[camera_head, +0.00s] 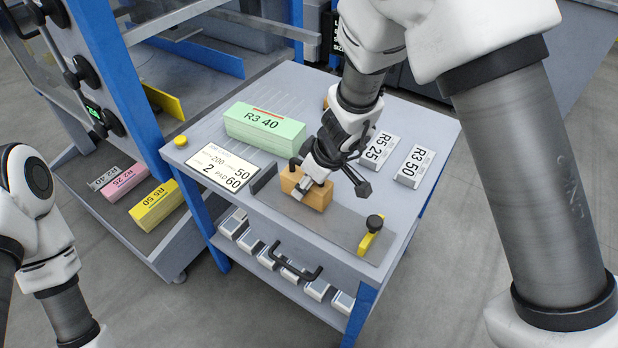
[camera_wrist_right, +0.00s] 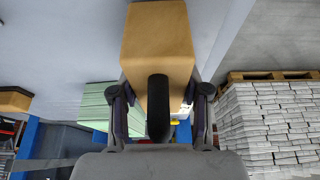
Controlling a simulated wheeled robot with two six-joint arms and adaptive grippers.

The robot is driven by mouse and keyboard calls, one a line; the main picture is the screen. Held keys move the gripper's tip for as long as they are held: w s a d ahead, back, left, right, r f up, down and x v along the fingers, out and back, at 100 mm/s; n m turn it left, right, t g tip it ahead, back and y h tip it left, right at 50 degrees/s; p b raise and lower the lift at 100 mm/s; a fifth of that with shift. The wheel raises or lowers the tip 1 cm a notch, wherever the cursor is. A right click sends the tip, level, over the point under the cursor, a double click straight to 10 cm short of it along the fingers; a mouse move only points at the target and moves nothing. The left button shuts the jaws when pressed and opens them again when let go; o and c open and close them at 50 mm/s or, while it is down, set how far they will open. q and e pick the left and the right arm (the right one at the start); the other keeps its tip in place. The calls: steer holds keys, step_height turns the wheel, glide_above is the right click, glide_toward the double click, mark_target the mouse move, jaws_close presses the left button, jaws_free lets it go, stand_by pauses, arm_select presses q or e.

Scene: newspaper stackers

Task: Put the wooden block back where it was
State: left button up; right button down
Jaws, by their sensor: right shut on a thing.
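The wooden block (camera_head: 318,198) is light brown and sits at the left part of a grey metal plate (camera_head: 340,226) on the table. Whether it touches the plate or hangs just above it, I cannot tell. My right gripper (camera_head: 312,178) is shut on the block from above. In the right wrist view the block (camera_wrist_right: 157,40) fills the upper middle, with a black knob (camera_wrist_right: 158,108) between the fingers (camera_wrist_right: 158,120). My left arm shows at the left edge; its gripper is out of view.
A green paper stack (camera_head: 264,127) and a number card (camera_head: 220,167) lie left of the block. White labelled stacks (camera_head: 414,165) lie at the right. A yellow stop with a black knob (camera_head: 371,234) stands on the plate's right end. A brown piece (camera_head: 326,102) shows behind my right gripper.

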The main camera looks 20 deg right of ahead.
steer(key=shift+w+f, duration=0.3)
steer(key=shift+f, duration=0.05)
steer(key=shift+s+f, duration=0.1)
steer(key=shift+s, duration=0.1)
steer(key=c, duration=0.6)
jaws_free()
steer(key=shift+w, duration=0.1)
arm_select(q)
steer(key=shift+w+f, duration=0.25)
steer(key=shift+f, duration=0.2)
arm_select(e)
steer(key=shift+o, duration=0.2)
arm_select(q)
steer(key=shift+r, duration=0.1)
arm_select(e)
steer(key=shift+r+p, duration=0.4)
steer(key=p+v, duration=0.3)
steer(key=v, duration=0.8)
arm_select(q)
step_height(320, 180, up, 4)
arm_select(e)
steer(key=shift+s+d+r, duration=0.2)
steer(key=shift+r, duration=0.1)
